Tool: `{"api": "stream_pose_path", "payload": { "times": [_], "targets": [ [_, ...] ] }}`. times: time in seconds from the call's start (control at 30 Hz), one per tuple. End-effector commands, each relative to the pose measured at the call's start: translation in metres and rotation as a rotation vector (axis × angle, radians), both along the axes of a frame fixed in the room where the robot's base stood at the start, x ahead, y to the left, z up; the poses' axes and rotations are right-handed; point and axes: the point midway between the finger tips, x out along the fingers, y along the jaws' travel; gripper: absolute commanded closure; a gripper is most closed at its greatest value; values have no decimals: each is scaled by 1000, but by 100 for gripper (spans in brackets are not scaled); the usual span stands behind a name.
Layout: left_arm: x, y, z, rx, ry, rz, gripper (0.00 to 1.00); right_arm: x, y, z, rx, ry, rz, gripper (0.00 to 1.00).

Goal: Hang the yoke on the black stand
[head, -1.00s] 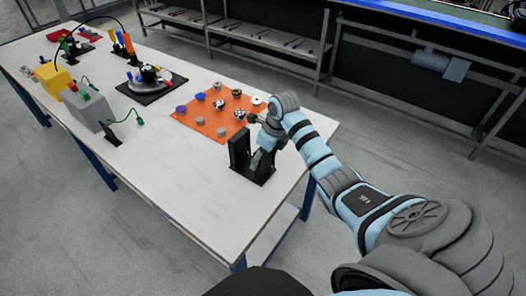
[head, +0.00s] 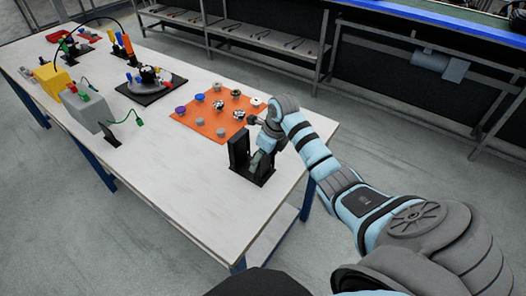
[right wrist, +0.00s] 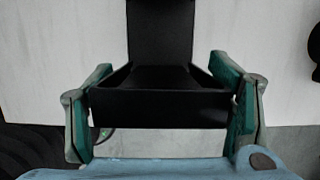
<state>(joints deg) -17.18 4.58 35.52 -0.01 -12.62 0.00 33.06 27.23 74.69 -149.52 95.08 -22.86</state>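The black stand (head: 239,152) stands upright on the white table near its right front end. Its dark upright also shows at the top middle of the right wrist view (right wrist: 160,30). My right gripper (head: 262,158) is right beside the stand. In the head view, yoke and stand blend together. My left gripper is not in view.
An orange mat (head: 205,125) with several small knobs and round parts lies behind the stand. A black board with a round fixture (head: 150,85), a grey box (head: 88,110) and a yellow box (head: 52,78) stand farther left.

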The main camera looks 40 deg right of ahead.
Motion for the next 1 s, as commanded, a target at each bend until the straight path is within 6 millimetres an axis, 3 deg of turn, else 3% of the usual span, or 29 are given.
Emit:
{"api": "stream_pose_path", "payload": {
  "times": [0.47, 0.63, 1.0],
  "targets": [
    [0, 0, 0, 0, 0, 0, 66, 0, 0, 0, -1, -1, 0, 26],
    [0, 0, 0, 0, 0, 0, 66, 0, 0, 0, -1, -1, 0, 2],
    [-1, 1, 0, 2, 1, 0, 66, 0, -1, 3, -2, -2, 0, 2]
  ]
}}
